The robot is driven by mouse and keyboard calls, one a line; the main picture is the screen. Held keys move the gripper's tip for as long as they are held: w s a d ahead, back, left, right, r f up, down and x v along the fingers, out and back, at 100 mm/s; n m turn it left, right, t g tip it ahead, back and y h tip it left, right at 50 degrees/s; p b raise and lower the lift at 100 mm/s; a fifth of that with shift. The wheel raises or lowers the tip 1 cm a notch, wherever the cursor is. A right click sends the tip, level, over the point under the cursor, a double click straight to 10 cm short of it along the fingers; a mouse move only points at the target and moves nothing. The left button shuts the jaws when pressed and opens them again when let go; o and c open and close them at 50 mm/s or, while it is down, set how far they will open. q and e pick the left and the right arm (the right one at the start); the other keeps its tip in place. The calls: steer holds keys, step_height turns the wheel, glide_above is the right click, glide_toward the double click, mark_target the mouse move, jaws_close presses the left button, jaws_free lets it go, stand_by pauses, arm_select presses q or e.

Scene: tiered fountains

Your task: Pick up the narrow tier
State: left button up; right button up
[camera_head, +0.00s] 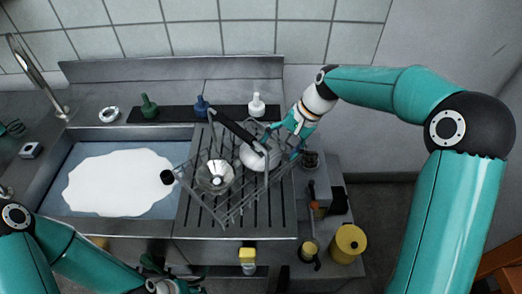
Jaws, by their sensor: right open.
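Two pale metal pieces sit in a wire rack (228,218) on the ribbed drainboard. The left one is a flared silver piece (215,178) with a bright centre. The right one is a rounded pale piece (250,158), partly covered by a dark bar and my gripper. I cannot tell for certain which is the narrow tier. My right gripper (279,139) is open at the rack's upper right, close beside the rounded piece; contact is unclear. My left gripper (172,283) is low at the bottom edge, partly cut off, away from the rack.
A sink (60,200) with white foam (118,183) lies left of the drainboard (190,222). Green (148,106), blue (201,106) and white (257,106) bottles stand behind on a dark strip. A yellow canister (347,243) stands at lower right. A faucet (38,75) rises at far left.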

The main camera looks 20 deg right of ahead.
mark_target(275, 154)
steer(key=shift+x, duration=1.9)
